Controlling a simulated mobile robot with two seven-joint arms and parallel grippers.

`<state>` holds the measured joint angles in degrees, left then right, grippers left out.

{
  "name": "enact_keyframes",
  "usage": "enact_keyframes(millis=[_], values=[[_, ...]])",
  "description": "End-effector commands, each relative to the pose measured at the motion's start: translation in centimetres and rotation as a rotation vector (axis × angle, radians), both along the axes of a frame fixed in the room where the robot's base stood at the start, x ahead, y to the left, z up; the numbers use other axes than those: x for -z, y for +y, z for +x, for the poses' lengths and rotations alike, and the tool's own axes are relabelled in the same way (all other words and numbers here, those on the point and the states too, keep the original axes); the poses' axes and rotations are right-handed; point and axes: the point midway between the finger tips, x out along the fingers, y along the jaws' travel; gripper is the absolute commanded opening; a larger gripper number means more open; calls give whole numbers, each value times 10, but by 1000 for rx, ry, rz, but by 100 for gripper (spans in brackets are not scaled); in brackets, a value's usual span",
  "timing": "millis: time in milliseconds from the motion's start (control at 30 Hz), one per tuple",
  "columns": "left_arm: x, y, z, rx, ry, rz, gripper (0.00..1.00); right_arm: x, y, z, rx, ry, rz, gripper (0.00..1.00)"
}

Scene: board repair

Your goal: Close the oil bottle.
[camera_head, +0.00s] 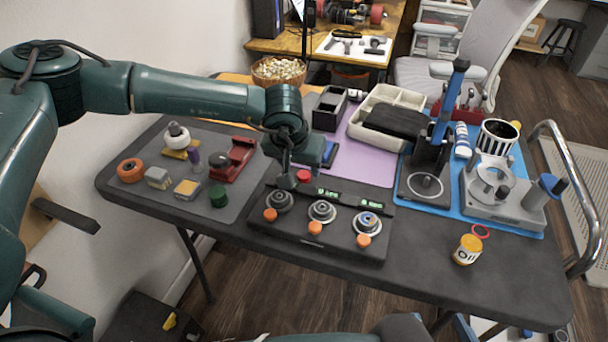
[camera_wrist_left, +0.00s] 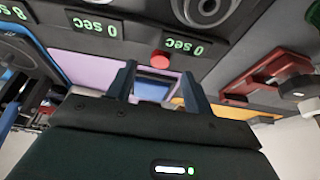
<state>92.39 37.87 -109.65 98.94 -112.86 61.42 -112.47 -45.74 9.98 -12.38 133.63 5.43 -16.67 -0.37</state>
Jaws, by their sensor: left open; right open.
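The oil bottle (camera_head: 467,250) is a small yellow-orange container with a white "Oil" label. It stands near the front right of the dark table in the head view. My left gripper (camera_head: 287,180) is above the rear of the dial panel, far left of the bottle. In the left wrist view its two fingers (camera_wrist_left: 160,82) are apart with nothing between them. The bottle is not in that view. My right gripper is not in view.
The dial panel (camera_head: 312,246) has three dials and orange buttons. A grey mat (camera_head: 228,205) with small parts lies left. A blue mat (camera_head: 521,222) with tools and a grey fixture (camera_head: 500,208) is behind the bottle. The table's front right (camera_head: 520,285) is clear.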

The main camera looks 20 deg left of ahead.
Motion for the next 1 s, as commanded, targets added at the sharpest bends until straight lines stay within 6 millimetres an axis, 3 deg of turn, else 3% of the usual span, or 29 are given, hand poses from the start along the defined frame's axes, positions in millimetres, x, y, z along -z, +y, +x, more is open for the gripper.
enact_keyframes(millis=[300, 667, 1000], values=[[38, 1, 18, 1, 1, 1, 52, -1, 0, 1, 2, -10, 1, 58], [39, 1, 19, 1, 1, 0, 52, -4, -1, 1, 2, -15, 1, 58], [38, 1, 19, 0, 0, 0, 25, -1, -1, 0, 2, -8, -1, 58]])
